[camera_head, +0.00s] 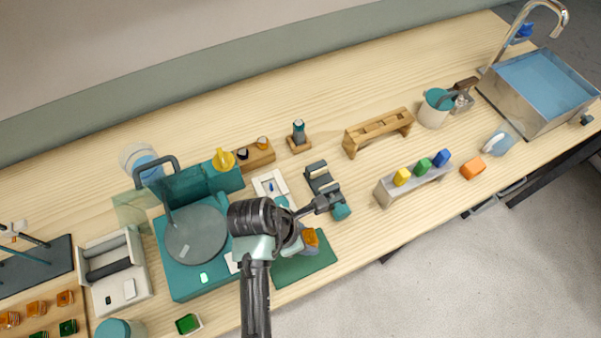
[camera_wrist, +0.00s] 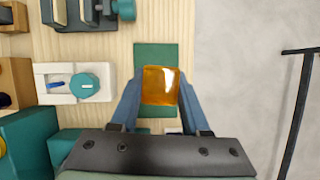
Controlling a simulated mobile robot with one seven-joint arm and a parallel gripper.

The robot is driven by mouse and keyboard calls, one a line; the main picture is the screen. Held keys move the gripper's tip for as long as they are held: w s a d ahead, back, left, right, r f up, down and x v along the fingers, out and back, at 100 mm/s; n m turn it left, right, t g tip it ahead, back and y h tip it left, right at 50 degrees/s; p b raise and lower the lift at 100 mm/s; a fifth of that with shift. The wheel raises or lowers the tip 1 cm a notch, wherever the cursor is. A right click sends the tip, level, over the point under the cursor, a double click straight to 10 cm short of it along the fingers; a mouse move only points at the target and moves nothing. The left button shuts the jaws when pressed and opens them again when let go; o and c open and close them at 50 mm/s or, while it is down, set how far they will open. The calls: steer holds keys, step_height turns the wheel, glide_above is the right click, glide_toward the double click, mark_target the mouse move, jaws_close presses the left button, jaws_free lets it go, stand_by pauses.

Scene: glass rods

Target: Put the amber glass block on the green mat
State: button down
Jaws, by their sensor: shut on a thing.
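The amber glass block (camera_wrist: 160,86) is held between the two fingers of my gripper (camera_wrist: 160,92) in the wrist view. In the head view the block (camera_head: 311,238) shows at the end of my gripper (camera_head: 306,240). The green mat (camera_head: 305,267) lies on the bench near its front edge, and the block is over it. In the wrist view the mat (camera_wrist: 155,56) shows beyond and below the block. I cannot tell whether the block touches the mat. Part of the mat is hidden by my gripper and the block.
A teal machine with a grey disc (camera_head: 195,236) stands left of the mat. A white device with a teal knob (camera_wrist: 75,84) and a dark clamp-like device (camera_head: 325,183) stand behind it. A rack of coloured blocks (camera_head: 412,183) is to the right. The bench's front edge is close.

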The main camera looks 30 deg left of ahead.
steer(key=shift+s+a+f+n, duration=0.5)
steer(key=shift+s+a+f, duration=0.05)
steer(key=shift+a+f, duration=0.1)
glide_above(300, 257)
step_height(300, 257, down, 4)
steer(key=shift+s+f, duration=0.1)
steer(key=shift+f, duration=2.35)
steer(key=shift+f, duration=0.2)
steer(key=shift+c, duration=1.9)
jaws_free()
steer(key=shift+r, duration=0.1)
